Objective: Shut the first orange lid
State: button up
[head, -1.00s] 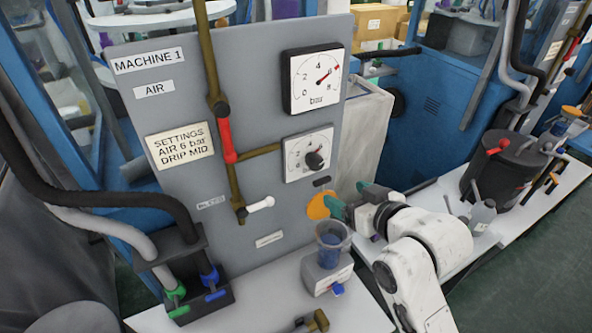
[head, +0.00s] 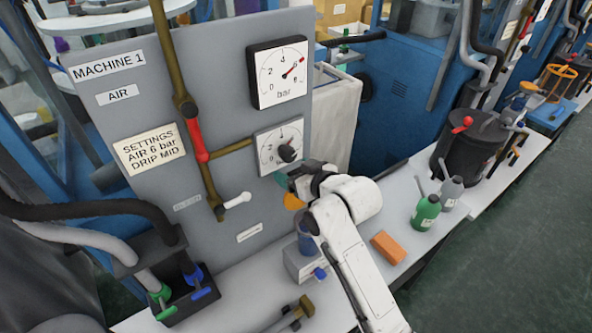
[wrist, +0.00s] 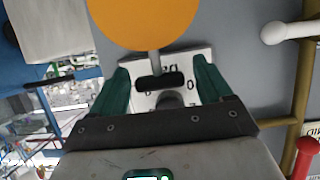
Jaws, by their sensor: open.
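The orange lid (head: 293,202) is a flat round disc by the panel of Machine 1, below the lower gauge (head: 280,149). My arm partly hides it in the head view. In the wrist view the lid (wrist: 145,20) fills the top, with a short grey stem running from it to a dark slotted piece (wrist: 160,81). My gripper (wrist: 162,76) is open, with its green fingertips either side of that dark piece and apart from the lid. In the head view my gripper (head: 282,181) is just below the lower gauge. Nothing is held.
A blue cup (head: 308,238) on a grey box stands below the lid, beside my arm. A white-handled lever (head: 237,200) and brass pipes are on the panel to the left. A green bottle (head: 426,212) and an orange block (head: 388,247) are on the bench at right.

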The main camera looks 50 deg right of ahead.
jog(key=c, duration=1.4)
jog(key=shift+c, duration=0.2)
